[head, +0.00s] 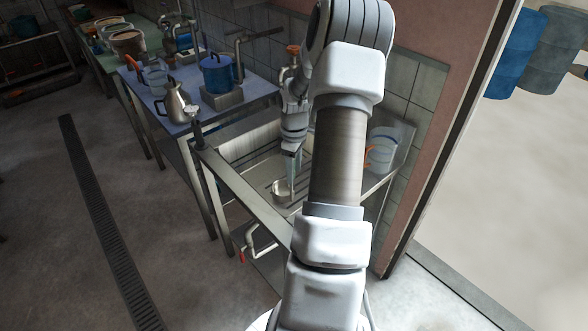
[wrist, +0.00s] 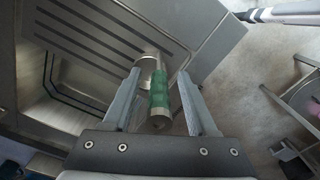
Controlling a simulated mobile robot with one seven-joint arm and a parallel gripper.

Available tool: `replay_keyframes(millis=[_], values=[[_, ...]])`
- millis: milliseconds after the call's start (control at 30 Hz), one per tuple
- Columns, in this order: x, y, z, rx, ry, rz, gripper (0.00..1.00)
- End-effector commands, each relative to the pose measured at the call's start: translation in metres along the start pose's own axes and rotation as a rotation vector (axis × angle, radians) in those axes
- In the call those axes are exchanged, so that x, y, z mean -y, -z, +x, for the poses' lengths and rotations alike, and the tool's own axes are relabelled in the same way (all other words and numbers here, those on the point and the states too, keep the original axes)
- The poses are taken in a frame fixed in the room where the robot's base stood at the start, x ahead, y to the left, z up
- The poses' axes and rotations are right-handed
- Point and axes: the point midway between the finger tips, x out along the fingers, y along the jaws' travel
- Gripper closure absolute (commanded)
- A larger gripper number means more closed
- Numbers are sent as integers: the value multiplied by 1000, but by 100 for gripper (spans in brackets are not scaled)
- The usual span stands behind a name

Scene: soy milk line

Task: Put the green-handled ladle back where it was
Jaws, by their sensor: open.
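The green-handled ladle lies between the fingers of my gripper in the wrist view. Its green handle (wrist: 159,92) points toward the palm, and a steel part shows beyond the fingertips, over the ribbed steel drainboard (wrist: 95,35). My gripper (wrist: 160,77) is open, with one finger on each side of the handle; a gap shows at the left, and contact at the right is hard to tell. In the head view my gripper (head: 291,172) points down over the sink unit. A small round steel bowl (head: 281,190) shows under it; the green handle is not visible there.
The sink basin (head: 250,143) is left of my gripper. A table with a blue pot (head: 217,73) and a steel kettle (head: 177,103) adjoins it. A clear bucket (head: 380,152) stands at the right near the tiled wall. Open floor lies at the left.

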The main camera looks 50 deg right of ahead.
Motion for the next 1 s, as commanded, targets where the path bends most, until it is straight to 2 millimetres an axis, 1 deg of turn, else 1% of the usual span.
replay_keyframes(millis=[133, 233, 500, 600, 700, 833, 1000], values=[[0, 0, -6, -1, -2, 0, 42], [-1, 0, -20, -2, -4, 2, 42], [-1, 0, -78, -2, -6, 1, 42], [-1, 0, -97, -1, -4, 1, 42], [-1, 0, -110, -1, -2, 1, 42], [0, 0, -121, -1, -1, 0, 42], [0, 0, -124, 0, 0, 0, 42]])
